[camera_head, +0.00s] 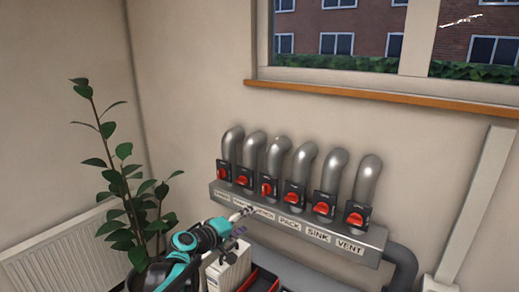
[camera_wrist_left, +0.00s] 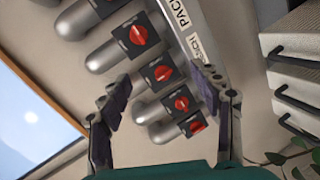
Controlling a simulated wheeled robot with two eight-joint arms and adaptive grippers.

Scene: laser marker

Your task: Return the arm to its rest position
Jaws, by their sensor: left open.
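My left arm comes up from the bottom of the head view. Its left gripper (camera_head: 240,213) is in front of the label strip of a grey pipe panel (camera_head: 300,228). In the left wrist view the two fingers of the left gripper (camera_wrist_left: 165,95) are spread apart with nothing between them. Behind them are black switches with red knobs (camera_wrist_left: 162,73). The row of red knobs (camera_head: 294,197) also shows in the head view, above labels that include PACK, SINK and VENT. Whether a fingertip touches the panel I cannot tell. My right gripper is in neither view.
A leafy plant (camera_head: 118,190) stands left of my arm, by a white radiator (camera_head: 60,250). A white drawer unit (camera_wrist_left: 292,90) shows in the wrist view. A red-edged dark tray (camera_head: 262,280) lies below the panel. A window ledge (camera_head: 380,97) runs above the pipes.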

